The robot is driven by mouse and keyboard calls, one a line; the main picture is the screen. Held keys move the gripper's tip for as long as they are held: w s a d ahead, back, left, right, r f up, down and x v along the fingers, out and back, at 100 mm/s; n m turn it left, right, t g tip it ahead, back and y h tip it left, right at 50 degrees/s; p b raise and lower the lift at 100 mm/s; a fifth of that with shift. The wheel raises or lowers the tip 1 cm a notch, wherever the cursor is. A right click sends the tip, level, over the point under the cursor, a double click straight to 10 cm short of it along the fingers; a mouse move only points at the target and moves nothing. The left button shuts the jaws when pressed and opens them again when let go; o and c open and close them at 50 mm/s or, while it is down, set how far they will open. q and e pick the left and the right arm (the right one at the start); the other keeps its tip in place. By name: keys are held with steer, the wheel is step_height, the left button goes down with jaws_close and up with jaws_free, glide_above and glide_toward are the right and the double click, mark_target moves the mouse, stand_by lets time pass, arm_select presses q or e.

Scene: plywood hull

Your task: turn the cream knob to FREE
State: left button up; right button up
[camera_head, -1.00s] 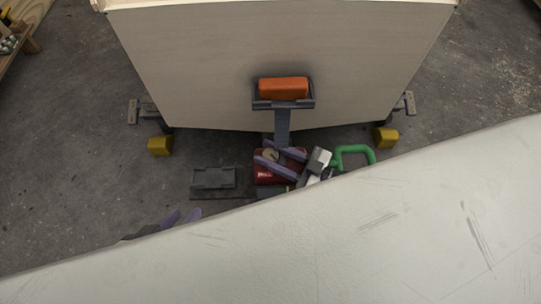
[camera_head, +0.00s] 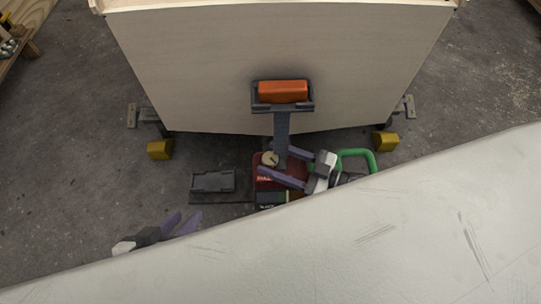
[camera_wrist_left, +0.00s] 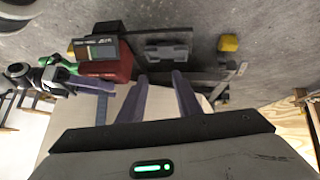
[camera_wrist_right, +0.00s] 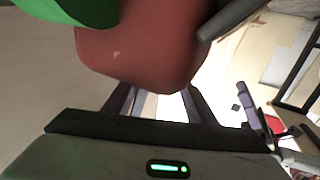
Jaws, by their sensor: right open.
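The cream knob (camera_head: 269,159) sits on the red box (camera_head: 263,184) below the orange block in the head view. Which label it points at is too small to read. My right gripper (camera_head: 273,160) is open, coming in from the right. Its fingers are beside the knob, one finger toward the box's front, and I cannot tell whether they touch it. The right wrist view shows a red housing (camera_wrist_right: 140,50) above the fingers; the knob is not visible there. My left gripper (camera_head: 188,216) is open and empty at lower left, apart from the box. The red box also shows in the left wrist view (camera_wrist_left: 108,68).
A green handle (camera_head: 357,153) is right of the box. A grey bracket (camera_head: 213,181) on a dark plate lies to its left. An orange block (camera_head: 283,91) sits in a holder on the pale panel (camera_head: 190,60). A large white surface (camera_head: 330,240) hides the lower picture.

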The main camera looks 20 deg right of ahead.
mark_target(306, 177)
steer(key=p+v, duration=0.1)
steer(key=v, duration=0.7)
steer(key=shift+s+d, duration=0.3)
